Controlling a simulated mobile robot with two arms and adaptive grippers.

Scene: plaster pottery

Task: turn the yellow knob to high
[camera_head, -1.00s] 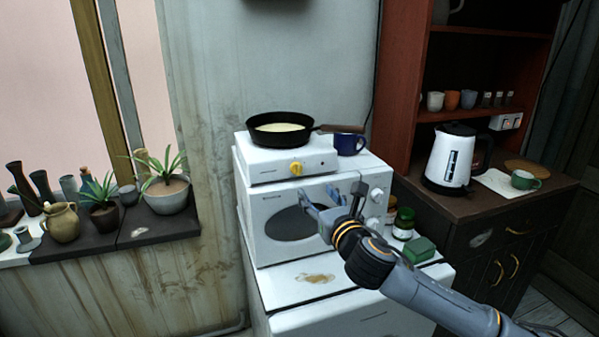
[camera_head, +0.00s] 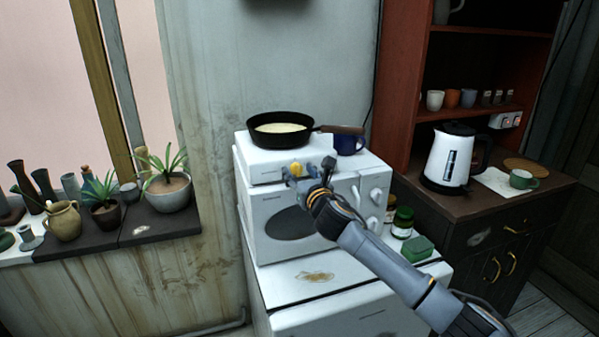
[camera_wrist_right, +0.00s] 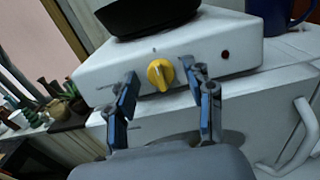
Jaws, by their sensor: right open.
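The yellow knob (camera_head: 296,168) is on the front of a white hot plate (camera_head: 258,165). In the right wrist view the yellow knob (camera_wrist_right: 160,74) shows whole, with its raised grip close to upright. My right gripper (camera_head: 307,176) is in front of the hot plate. In the right wrist view my right gripper (camera_wrist_right: 163,88) is open, with one blue-padded finger on each side of the knob. A gap shows between each finger and the knob, and I see no contact. My left gripper is not in view.
A black frying pan (camera_head: 281,130) with pale contents sits on the hot plate, its handle pointing right. A blue mug (camera_head: 349,144) stands beside it. The hot plate rests on a white microwave (camera_head: 262,213). Jars (camera_head: 403,222) and a green sponge (camera_head: 417,248) are at right.

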